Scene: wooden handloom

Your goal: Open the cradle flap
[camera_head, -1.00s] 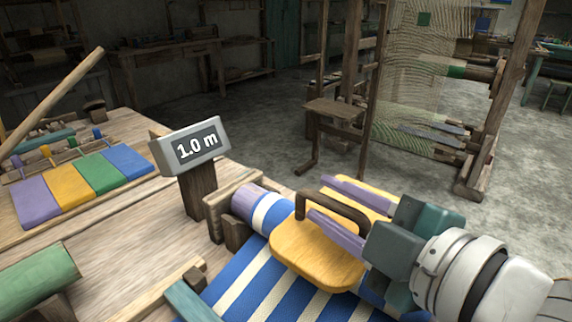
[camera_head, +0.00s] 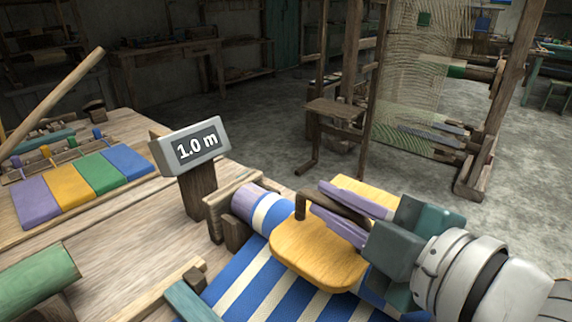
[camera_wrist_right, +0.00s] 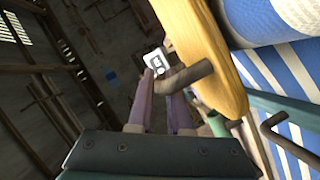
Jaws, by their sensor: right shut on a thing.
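The cradle flap (camera_head: 310,258) is a yellow wooden board with rounded corners and a dark brown bar handle (camera_head: 300,207). It lies over the blue-and-white striped cloth at the front right. My right gripper (camera_head: 320,198) reaches in from the right, its two purple fingers shut on the handle and hiding part of it. In the right wrist view the flap's yellow edge (camera_wrist_right: 205,55) runs along the upper right, and the handle (camera_wrist_right: 187,77) crosses at the purple fingertips (camera_wrist_right: 163,88). My left gripper is not in view.
A grey sign (camera_head: 192,147) reading 1.0 m stands on a wooden post beside the striped roll (camera_head: 262,208). Purple, yellow, green and blue pads (camera_head: 82,187) lie at the left. A green roll (camera_head: 35,280) is at the front left. A wooden loom frame stands behind, across open floor.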

